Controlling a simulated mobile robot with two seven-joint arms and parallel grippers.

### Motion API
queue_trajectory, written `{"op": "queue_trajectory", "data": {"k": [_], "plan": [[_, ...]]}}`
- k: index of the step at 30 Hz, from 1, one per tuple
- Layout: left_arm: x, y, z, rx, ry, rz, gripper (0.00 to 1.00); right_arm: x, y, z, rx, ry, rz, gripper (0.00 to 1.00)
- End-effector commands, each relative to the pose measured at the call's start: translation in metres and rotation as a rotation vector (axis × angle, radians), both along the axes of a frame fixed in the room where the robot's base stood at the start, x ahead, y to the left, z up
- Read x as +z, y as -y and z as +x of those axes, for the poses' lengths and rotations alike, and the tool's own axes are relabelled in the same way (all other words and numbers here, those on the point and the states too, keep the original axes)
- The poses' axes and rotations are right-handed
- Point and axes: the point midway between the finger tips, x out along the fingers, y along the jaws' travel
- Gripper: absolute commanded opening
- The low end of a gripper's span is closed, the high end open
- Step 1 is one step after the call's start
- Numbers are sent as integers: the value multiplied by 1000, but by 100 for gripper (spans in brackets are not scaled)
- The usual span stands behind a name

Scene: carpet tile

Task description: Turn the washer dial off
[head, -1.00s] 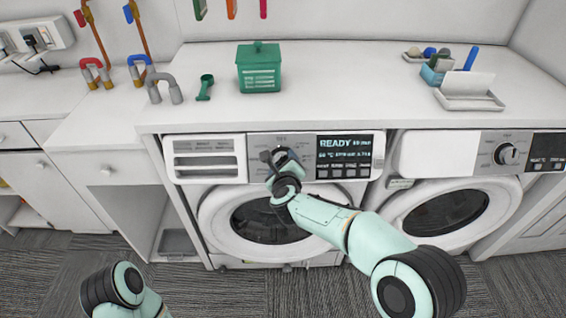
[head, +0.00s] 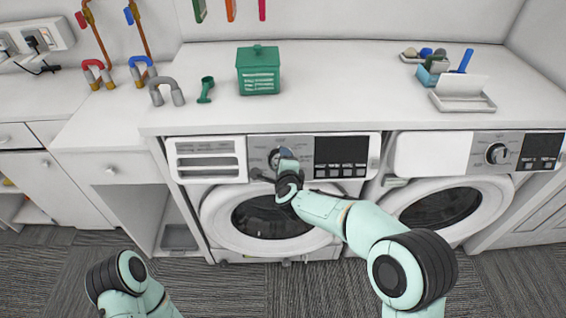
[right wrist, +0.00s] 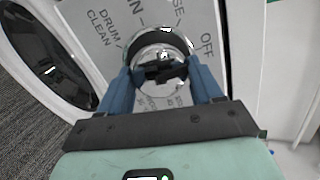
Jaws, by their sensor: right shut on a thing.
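The left washer (head: 212,216) has a grey control panel with a round silver dial (head: 274,158) and a display (head: 341,152) whose text is dark. My right gripper (head: 283,160) is at this dial and partly covers it. In the right wrist view, the blue fingers of my right gripper (right wrist: 162,80) are on either side of the dial (right wrist: 163,45) and closed on it. Labels "DRUM CLEAN" and "OFF" show around it. Where the dial points is hard to tell. My left arm shows at the lower left, but its gripper is out of view.
A second washer (head: 400,190) with its own dial (head: 497,153) stands to the right. On the white counter (head: 330,90) above are a green box (head: 258,70), a green scoop (head: 206,89) and a white tray (head: 462,102). The carpet floor in front is clear.

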Motion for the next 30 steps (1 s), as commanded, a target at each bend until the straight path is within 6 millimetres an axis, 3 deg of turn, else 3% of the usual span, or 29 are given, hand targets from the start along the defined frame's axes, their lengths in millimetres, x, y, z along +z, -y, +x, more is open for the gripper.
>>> {"op": "queue_trajectory", "data": {"k": [14,15,17,26,30], "plan": [[1,0,0,-1,1,0,43,0,-1,0,8,1,-13,34],[1,0,0,-1,0,0,43,0,-1,0,8,0,-13,71],[1,0,0,-1,0,0,43,0,-1,0,8,0,-13,90],[1,0,0,0,0,0,43,0,0,-1,7,0,-12,90],[0,0,0,0,0,0,43,5,0,-10,8,1,-11,90]]}}
